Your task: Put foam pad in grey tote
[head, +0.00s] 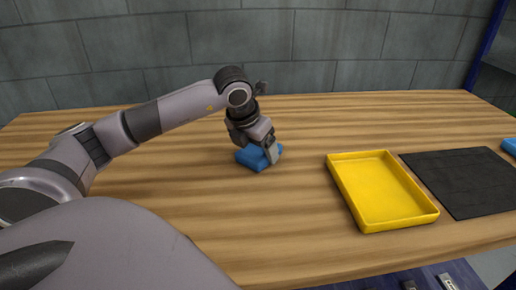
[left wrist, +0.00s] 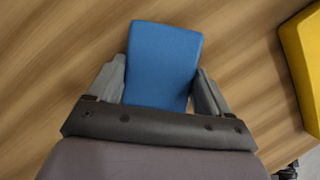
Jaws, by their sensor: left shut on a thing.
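A blue foam pad (head: 252,158) is on or just above the wooden table, left of the yellow tray; I cannot tell whether it touches the wood. My left gripper (head: 270,154) is shut on the pad. In the left wrist view the blue pad (left wrist: 162,62) sits between the two fingers of my left gripper (left wrist: 162,85), its far part sticking out past them. No grey tote shows in either view. My right gripper is not in view.
A yellow tray (head: 379,190) lies empty right of the pad; its edge shows in the left wrist view (left wrist: 304,55). A black mat (head: 462,182) lies beside it. A blue object (head: 509,146) is cut off at the right edge. The wooden table (head: 150,180) is clear around the pad.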

